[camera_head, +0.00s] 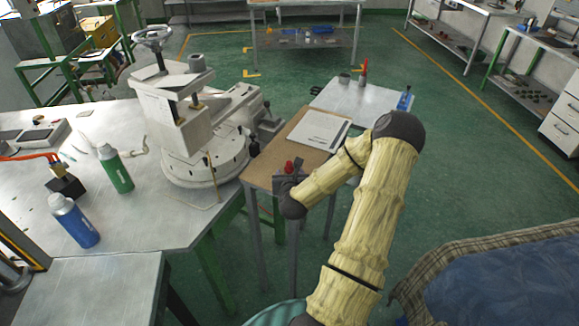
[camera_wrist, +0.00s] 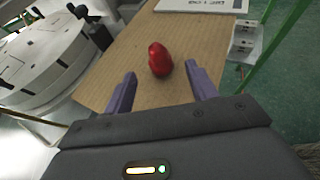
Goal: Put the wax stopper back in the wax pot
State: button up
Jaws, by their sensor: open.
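A small rounded red object (camera_wrist: 160,60), which may be the wax stopper, is on the brown wooden tabletop (camera_wrist: 142,38). In the head view its red top (camera_head: 289,166) shows just beyond my gripper. My gripper (camera_wrist: 161,72) is open, with its two purple fingers spread at either side of the near side of the red object. Nothing is held. A large off-white machine with a handwheel (camera_head: 190,110) stands left of the wooden table; its round base (camera_wrist: 38,60) shows at left in the wrist view. I cannot tell which part is the wax pot.
A white printed sheet or board (camera_head: 320,129) lies on the wooden table. A grey side table (camera_head: 362,98) beyond it holds small items. A green bottle (camera_head: 116,170) and a blue bottle (camera_head: 74,221) stand on the left metal bench (camera_head: 150,215). Green floor is open at the back.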

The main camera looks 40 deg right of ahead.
aim_at(290, 168)
jog(key=shift+w, duration=0.1)
jog(key=p+x, duration=0.2)
jog(key=x, duration=0.2)
jog(key=shift+w+d+r, duration=0.1)
jog(key=shift+d+r, duration=0.05)
jog(key=shift+d, duration=0.05)
jog(key=shift+w+d+f, duration=0.25)
jog(key=shift+w, duration=0.1)
dwell(0.4)
jog(key=c, duration=1.1)
